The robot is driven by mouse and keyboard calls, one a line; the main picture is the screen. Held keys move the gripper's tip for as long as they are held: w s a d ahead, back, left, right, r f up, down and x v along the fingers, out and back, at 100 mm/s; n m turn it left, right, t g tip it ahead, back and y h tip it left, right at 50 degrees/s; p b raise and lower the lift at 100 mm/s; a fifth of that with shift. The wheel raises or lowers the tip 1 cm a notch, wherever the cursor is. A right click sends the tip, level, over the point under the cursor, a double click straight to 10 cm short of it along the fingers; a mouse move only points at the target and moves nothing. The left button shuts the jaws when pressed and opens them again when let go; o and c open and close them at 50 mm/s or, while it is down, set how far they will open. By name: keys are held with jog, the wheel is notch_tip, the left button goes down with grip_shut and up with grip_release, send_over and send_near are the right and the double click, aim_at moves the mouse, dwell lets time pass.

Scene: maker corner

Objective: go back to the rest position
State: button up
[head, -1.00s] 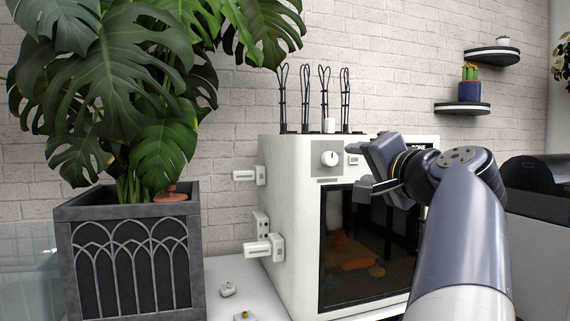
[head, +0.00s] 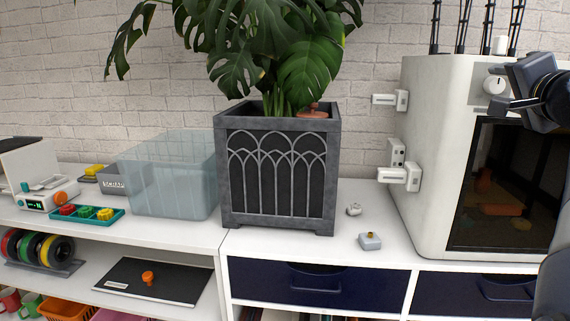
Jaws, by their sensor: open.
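My gripper (head: 512,104) is at the right edge of the head view, in front of the white box-shaped machine with a dark glass door (head: 498,185). Its fingers point left and are apart, with nothing seen between them. Part of my arm is cut off by the right edge of the picture. The gripper is in the air, and I cannot tell how close it is to the machine's front.
A grey planter (head: 275,220) with a large leafy plant stands mid-counter. Left of it are a clear bin (head: 175,185) and a teal tray (head: 62,222). A small grey block (head: 370,243) lies on the counter. Drawers (head: 310,285) and an open shelf are below.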

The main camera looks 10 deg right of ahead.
jog(key=shift+w+d, duration=0.15)
jog(key=shift+w, duration=0.5)
jog(key=shift+s, duration=0.1)
